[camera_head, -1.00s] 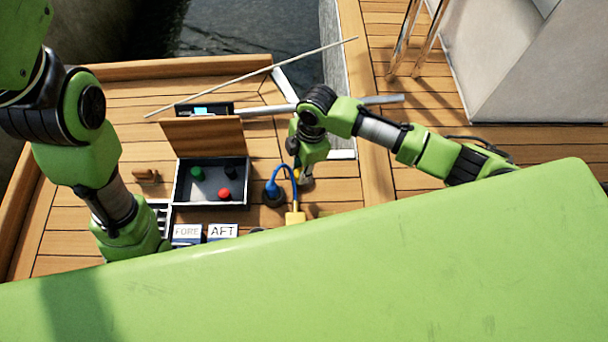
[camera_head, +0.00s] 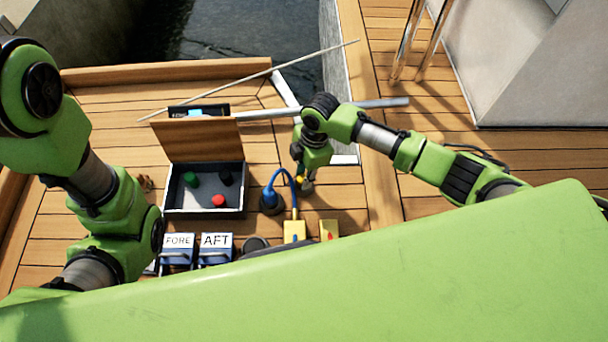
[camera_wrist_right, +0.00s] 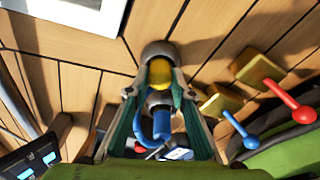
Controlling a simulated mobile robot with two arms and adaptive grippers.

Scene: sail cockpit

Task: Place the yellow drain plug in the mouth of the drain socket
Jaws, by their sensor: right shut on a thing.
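My right gripper (camera_head: 304,180) is shut on the yellow drain plug (camera_head: 299,171). In the right wrist view (camera_wrist_right: 157,92) the rounded yellow plug (camera_wrist_right: 160,72) shows between the two fingers. A grey round drain socket (camera_wrist_right: 158,48) shows right at the plug's far end; it also shows small and dark below the gripper in the head view (camera_head: 307,188). The plug appears at or just over the socket's mouth; I cannot tell whether it is seated. My left arm is at the left of the head view, but its gripper is not in view.
A blue fitting (camera_head: 270,201) with a curved blue hose stands left of the right gripper. Yellow boxes (camera_head: 294,231) (camera_head: 329,229) are nearer me. An open box (camera_head: 205,188) holds red, green and black pieces. FORE (camera_head: 177,241) and AFT (camera_head: 215,241) blocks stand in front.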

